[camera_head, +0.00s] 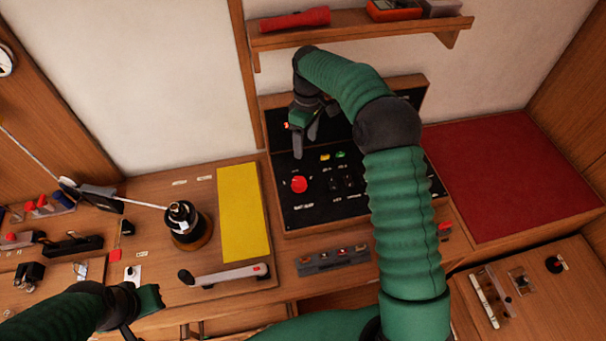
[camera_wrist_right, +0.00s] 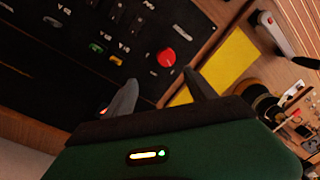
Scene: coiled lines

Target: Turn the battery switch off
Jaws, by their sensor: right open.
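The battery switch is a round red knob (camera_head: 299,184) on the black panel (camera_head: 325,212), above a white label that seems to read BATTERY. The knob also shows in the right wrist view (camera_wrist_right: 167,58), just beyond my fingertips; its turn position is too small to tell. My right gripper (camera_head: 305,139) hangs over the upper part of the panel, behind the knob, and does not touch it. In the right wrist view its two dark fingers (camera_wrist_right: 160,82) are apart with nothing between them. My left gripper (camera_head: 146,311) is low at the left, its jaws unclear.
Small yellow and green lights (camera_head: 333,156) and black switches sit right of the knob. A yellow sheet (camera_head: 243,212), a winch (camera_head: 184,222) and a lever handle (camera_head: 225,275) lie left. A shelf (camera_head: 360,30) overhangs behind. A red pad (camera_head: 510,178) is at right.

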